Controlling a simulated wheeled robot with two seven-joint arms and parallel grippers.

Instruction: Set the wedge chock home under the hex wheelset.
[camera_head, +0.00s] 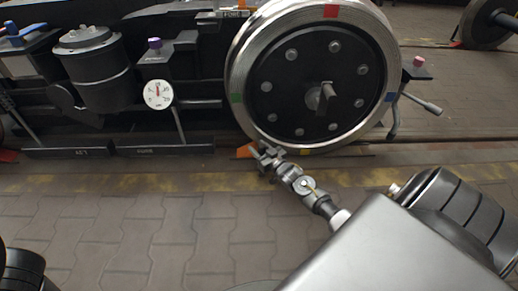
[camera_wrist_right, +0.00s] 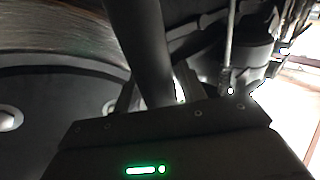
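The large wheel (camera_head: 315,85) stands upright on the rail in the head view, with a bolted black disc, a hub and red, green and blue rim marks. I take it for the hex wheelset, but cannot make out a hex sign. An orange piece (camera_head: 246,150), likely the wedge chock, shows at the wheel's lower left by the floor. My right gripper (camera_head: 266,158) is right beside it, low against the wheel, and partly covers it. Whether its fingers grip the piece is unclear. The right wrist view shows the wheel (camera_wrist_right: 60,90) close up, but no chock. My left gripper is out of view.
A dark bogie frame with a grey cylinder (camera_head: 95,65) and a white dial gauge (camera_head: 158,94) stands left of the wheel. A lever (camera_head: 422,103) juts out at its right. Another wheel (camera_head: 488,22) stands at the back right. The paved floor (camera_head: 120,225) in front is clear.

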